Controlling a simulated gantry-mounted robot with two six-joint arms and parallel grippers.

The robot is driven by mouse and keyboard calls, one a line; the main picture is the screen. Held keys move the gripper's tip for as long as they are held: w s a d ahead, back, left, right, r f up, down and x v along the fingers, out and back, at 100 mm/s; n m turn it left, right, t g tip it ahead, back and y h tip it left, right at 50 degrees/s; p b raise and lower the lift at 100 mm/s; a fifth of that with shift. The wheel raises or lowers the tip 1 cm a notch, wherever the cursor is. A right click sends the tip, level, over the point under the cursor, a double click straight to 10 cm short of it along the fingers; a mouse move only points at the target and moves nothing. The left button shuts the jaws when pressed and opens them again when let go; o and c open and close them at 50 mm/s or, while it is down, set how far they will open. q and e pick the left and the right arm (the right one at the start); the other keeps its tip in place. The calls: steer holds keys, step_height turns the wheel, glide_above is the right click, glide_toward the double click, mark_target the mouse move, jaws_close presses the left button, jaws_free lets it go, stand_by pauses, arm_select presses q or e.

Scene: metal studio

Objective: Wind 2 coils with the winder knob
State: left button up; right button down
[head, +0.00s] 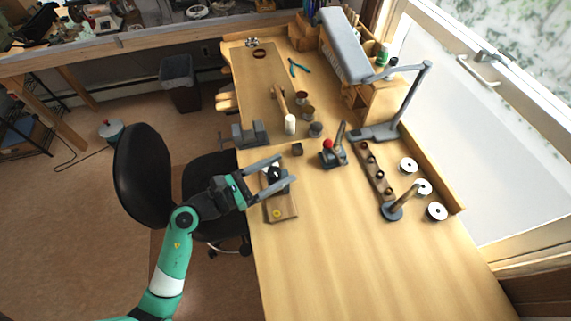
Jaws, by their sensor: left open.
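I cannot tell whether the fingers touch the dark part. A small dark device with a red knob (327,144) stands farther right; which one is the winder is not clear. A strip with several small dark pieces (375,173) lies to its right. My right gripper is not in view.
The near bench is clear. A black chair (143,175) stands left.

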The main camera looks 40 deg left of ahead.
arm_select(q)
steer(key=shift+x, duration=1.2)
jaws_close()
